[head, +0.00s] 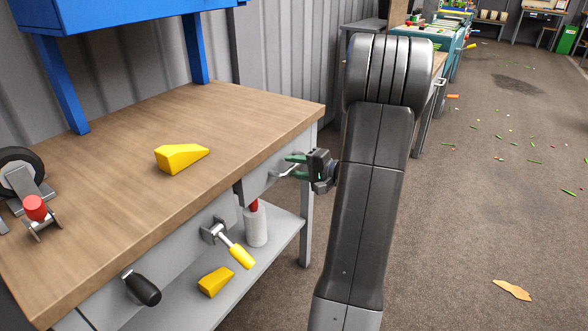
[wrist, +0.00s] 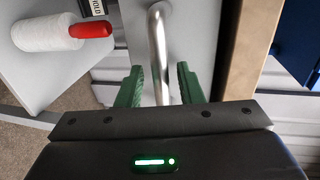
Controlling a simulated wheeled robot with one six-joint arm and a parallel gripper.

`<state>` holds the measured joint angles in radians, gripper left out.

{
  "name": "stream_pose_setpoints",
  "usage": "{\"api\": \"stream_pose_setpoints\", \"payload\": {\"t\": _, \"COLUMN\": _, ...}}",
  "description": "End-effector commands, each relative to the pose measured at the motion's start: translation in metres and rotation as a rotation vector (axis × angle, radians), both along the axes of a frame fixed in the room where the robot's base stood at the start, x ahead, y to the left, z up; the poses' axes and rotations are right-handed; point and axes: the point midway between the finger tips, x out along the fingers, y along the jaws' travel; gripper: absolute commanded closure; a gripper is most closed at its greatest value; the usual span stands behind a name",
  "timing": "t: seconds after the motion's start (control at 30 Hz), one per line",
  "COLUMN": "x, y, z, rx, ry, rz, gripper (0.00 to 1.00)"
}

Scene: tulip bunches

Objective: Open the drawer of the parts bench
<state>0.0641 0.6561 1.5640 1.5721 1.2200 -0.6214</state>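The parts bench (head: 200,110) has a wooden top and grey front. Its drawer (head: 258,184) is at the right end of the front, under the top; I cannot tell whether it stands slightly out. The drawer has a bent silver bar handle (wrist: 159,50), which also shows in the head view (head: 285,172). My gripper (head: 292,166) is at this handle. In the wrist view my gripper's green fingers (wrist: 159,82) stand on either side of the bar, with a small gap on each side. The fingers are open.
A yellow wedge (head: 181,157) and a caster wheel (head: 20,172) lie on the top. A yellow-handled crank (head: 228,242) and a black knob (head: 142,289) stick out of the front. A white spool (head: 256,226) stands on the lower shelf. The floor at right is mostly free.

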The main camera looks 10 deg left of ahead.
Motion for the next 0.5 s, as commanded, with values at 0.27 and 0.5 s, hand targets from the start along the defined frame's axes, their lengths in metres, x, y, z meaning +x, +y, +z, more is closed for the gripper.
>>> {"api": "stream_pose_setpoints", "payload": {"t": 0.27, "x": 0.0020, "y": 0.0061, "z": -0.0008, "rx": 0.001, "ry": 0.000, "rz": 0.000, "gripper": 0.66}}
{"api": "stream_pose_setpoints", "payload": {"t": 0.5, "x": 0.0020, "y": 0.0057, "z": -0.0008, "rx": 0.001, "ry": 0.000, "rz": 0.000, "gripper": 0.94}}
